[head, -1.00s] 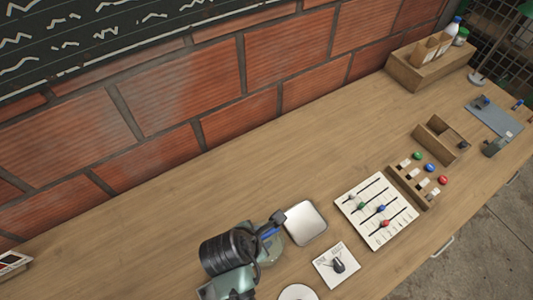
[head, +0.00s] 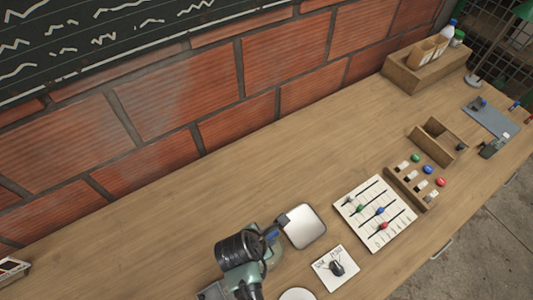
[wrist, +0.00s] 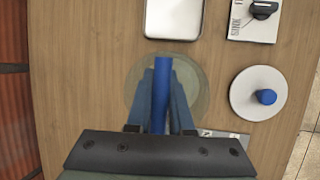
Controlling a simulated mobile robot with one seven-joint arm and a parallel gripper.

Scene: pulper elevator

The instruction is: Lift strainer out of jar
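The strainer's blue handle (wrist: 161,85) stands up between the two fingers of my gripper (wrist: 163,98) in the wrist view. The fingers look open, one on each side of the handle; whether either touches it I cannot tell. The round, greenish glass jar (wrist: 201,93) is beneath them. The strainer's lower part is hidden. In the head view my gripper (head: 280,228) is over the jar (head: 274,256), and my arm hides much of it.
A silver square tray (head: 304,227) lies close beside the jar. A white card with a black knob (head: 337,268) and a white round disc (wrist: 250,108) with a blue knob are to the right. A slider panel (head: 375,213) lies farther right. The bench toward the brick wall is clear.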

